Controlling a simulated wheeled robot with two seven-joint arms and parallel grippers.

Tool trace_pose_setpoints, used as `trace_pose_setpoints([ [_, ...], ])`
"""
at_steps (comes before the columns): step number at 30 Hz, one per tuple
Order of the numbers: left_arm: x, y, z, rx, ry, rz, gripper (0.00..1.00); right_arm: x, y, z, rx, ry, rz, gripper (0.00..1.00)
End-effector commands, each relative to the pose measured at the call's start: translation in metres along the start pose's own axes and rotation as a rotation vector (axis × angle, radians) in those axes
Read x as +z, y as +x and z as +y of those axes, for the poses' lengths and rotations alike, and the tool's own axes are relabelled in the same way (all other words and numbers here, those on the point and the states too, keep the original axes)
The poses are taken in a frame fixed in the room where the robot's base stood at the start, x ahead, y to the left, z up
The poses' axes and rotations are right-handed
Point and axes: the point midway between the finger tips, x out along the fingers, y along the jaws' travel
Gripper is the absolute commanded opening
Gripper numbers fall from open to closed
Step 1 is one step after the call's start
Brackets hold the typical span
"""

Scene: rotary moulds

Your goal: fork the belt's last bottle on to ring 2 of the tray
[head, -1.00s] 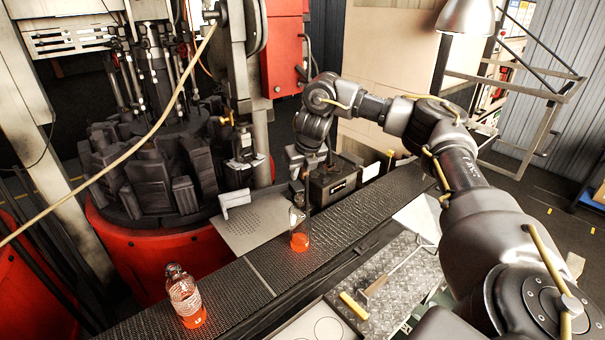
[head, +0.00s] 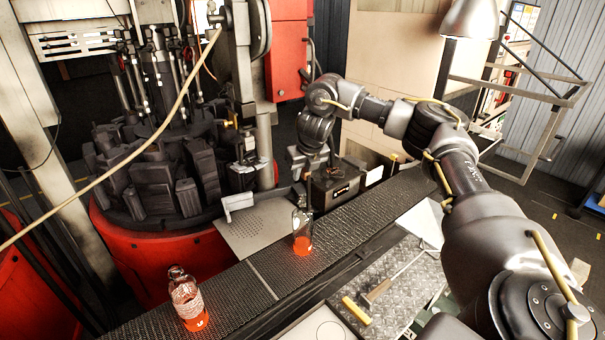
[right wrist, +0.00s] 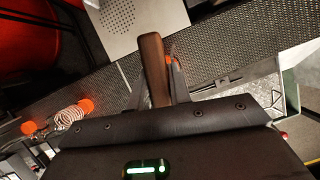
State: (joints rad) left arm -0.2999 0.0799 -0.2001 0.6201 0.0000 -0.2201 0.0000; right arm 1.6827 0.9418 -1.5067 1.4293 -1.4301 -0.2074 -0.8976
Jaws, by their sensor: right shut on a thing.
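Two clear bottles with glowing orange bases stand upright on the dark belt (head: 352,218). One bottle (head: 302,236) is at mid-belt; the other bottle (head: 187,302) is nearer the front left. My right gripper (head: 312,183) is just above and behind the mid-belt bottle. In the right wrist view its fingers are shut on a brown handle (right wrist: 153,68), which I take to be the fork's. The fork's far end is hidden, so I cannot tell whether it touches the bottle. The tray (head: 312,324) with drawn rings shows partly at the bottom edge. My left gripper is out of view.
A perforated metal plate (head: 262,232) adjoins the belt's far side. The rotary mould machine (head: 150,180) stands behind it on the left. A dark box (head: 338,184) stands close behind my right gripper. A yellow-handled tool (head: 357,310) lies on the checkered plate (head: 390,285).

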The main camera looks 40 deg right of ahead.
Motion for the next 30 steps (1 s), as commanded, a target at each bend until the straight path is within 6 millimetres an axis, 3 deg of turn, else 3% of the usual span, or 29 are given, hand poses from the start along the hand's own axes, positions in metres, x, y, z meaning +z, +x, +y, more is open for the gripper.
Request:
trace_pose_setpoints([
  [30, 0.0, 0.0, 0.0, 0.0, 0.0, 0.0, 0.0, 0.007, -0.015, 0.001, 0.001, -0.001, -0.005, 0.0],
])
